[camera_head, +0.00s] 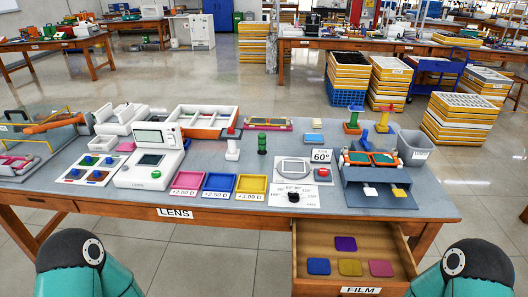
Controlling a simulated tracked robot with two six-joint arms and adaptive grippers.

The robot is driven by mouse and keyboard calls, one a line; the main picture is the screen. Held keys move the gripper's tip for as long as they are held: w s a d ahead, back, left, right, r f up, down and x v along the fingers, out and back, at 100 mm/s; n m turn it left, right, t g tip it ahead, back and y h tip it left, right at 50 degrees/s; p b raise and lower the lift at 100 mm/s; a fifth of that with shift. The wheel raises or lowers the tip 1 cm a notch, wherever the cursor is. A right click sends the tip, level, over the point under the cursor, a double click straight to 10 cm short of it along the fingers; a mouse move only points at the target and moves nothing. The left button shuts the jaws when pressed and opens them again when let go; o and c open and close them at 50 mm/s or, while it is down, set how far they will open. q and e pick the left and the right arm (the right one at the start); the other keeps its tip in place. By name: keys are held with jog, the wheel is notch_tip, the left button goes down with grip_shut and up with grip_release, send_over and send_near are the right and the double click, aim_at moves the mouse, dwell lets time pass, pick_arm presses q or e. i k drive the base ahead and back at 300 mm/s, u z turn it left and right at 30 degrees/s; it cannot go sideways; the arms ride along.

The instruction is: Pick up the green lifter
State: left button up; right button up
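A small green upright piece (262,143), shaped like a peg with a knob, stands on the grey table near its middle; it looks like the green lifter. A similar white piece with a red top (233,147) stands just left of it. No gripper is in view. Only teal and black parts of my own arms show at the bottom left and bottom right corners, well in front of the table and apart from the green piece.
A white lens machine (150,167) and pink, blue and yellow trays stand to the left. A white dial panel (294,198) and a dark two-level stand (375,190) are to the right. An open wooden drawer (345,265) with coloured squares juts out in front.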

aim_at(262, 137)
jog(key=k, duration=1.1)
jog(key=u, duration=0.25)
jog(key=i, duration=0.5)
jog(key=u, duration=0.75)
jog(key=i, duration=1.55)
jog(key=z, duration=0.65)
